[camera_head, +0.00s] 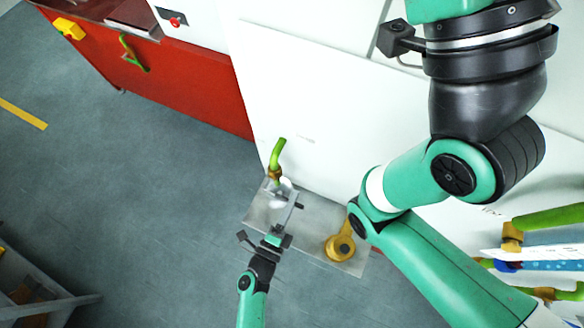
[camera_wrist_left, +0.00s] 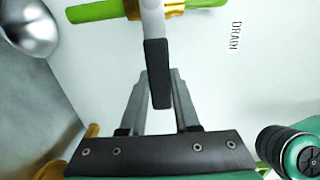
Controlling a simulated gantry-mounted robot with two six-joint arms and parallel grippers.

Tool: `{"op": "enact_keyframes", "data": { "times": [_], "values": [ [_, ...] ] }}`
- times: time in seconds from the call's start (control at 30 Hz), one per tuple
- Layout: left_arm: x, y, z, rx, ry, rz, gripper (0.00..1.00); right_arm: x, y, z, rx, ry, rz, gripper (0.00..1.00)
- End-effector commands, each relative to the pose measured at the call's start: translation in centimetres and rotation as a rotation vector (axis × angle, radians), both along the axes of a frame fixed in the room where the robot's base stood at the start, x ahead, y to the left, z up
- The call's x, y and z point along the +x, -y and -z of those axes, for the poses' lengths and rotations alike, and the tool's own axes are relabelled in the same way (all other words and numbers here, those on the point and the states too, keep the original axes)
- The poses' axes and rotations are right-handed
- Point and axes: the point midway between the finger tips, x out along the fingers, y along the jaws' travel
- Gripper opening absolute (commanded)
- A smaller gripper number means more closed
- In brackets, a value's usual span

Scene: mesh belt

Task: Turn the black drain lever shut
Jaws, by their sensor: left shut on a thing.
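The black drain lever (camera_wrist_left: 156,60) shows in the wrist view, hanging from a pale grey hub on a green pipe (camera_wrist_left: 95,10) with a brass fitting (camera_wrist_left: 175,8). The lever lies roughly square to the pipe. My left gripper (camera_wrist_left: 158,85) is shut on the lever, with a grey finger at each side. In the head view, my left gripper (camera_head: 291,202) reaches up to the valve below the green pipe (camera_head: 278,153). Only a small dark part of the lever (camera_head: 300,206) shows there. My right gripper is not in view.
A silver rounded part (camera_wrist_left: 28,25) stands left of the lever. A yellow ring-shaped part (camera_head: 340,247) sits on the metal base plate (camera_head: 262,212). A white panel (camera_head: 310,100) rises behind. Green pipes (camera_head: 548,217) lie at right.

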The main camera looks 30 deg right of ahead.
Motion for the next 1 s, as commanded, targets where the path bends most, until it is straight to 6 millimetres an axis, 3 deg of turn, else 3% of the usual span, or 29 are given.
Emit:
{"op": "enact_keyframes", "data": {
  "times": [0.1,0.13,0.3,0.67,1.0],
  "values": [
    [0.0,0.0,0.0,0.0,0.0,0.0,0.0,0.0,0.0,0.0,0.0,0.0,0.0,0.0],
    [0.0,0.0,0.0,0.0,0.0,0.0,0.33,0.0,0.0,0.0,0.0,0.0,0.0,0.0],
    [0.0,0.0,0.0,0.001,0.001,0.0,0.6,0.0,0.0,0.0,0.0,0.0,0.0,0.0],
    [-0.4,-0.6,-0.1,0.001,0.001,-0.002,0.6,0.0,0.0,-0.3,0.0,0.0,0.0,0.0],
    [-4.9,-6.5,-0.1,0.002,-0.002,-0.007,0.6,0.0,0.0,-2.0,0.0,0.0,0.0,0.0]
  ]
}}
